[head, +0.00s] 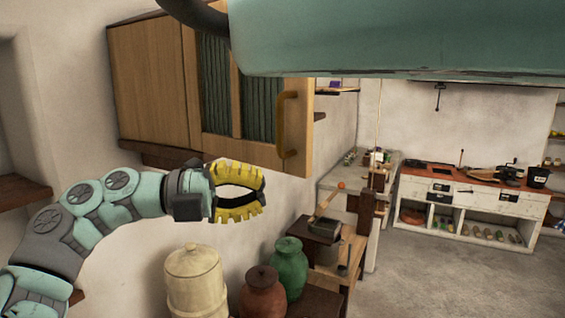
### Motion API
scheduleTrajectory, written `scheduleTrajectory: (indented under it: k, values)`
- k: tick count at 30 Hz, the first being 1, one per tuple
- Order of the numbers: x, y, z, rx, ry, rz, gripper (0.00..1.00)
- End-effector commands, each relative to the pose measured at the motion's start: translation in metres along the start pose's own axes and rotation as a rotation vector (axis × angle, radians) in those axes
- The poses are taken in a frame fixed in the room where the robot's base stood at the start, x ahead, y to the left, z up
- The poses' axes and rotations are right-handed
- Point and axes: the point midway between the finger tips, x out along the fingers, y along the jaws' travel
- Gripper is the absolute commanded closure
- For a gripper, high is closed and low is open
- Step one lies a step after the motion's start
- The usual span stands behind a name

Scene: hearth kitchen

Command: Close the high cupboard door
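The high cupboard (150,85) hangs on the wall at the upper left of the head view. Its wooden door (222,148), with dark green slatted panels, appears to stand open, its handle edge angled out from the wall. A curved wooden handle (281,125) is near the door's right edge. My gripper (262,196), with yellow ribbed fingers, is below the door and left of the handle in the picture. Its fingers are apart with nothing between them. It looks clear of the door, though depth is hard to judge. The cupboard's inside is hidden.
A cream jar (195,285), a brown jar (263,295) and a green jar (289,268) stand below my gripper. A wooden bench (348,265) is right of them. A white counter (470,195) stands at the back right, with open grey floor (430,275) before it.

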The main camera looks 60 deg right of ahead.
Motion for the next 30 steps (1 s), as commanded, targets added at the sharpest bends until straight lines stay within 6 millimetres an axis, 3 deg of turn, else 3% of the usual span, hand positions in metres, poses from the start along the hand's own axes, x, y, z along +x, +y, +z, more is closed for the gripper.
scheduleTrajectory:
  k: [3,9,30]
  values:
    - [0.023,-0.005,0.001,-0.003,0.005,-0.001,1.00]
    - [0.035,-0.005,0.018,0.000,-0.002,-0.003,1.00]
    - [0.046,0.000,0.029,0.002,-0.001,-0.002,1.00]
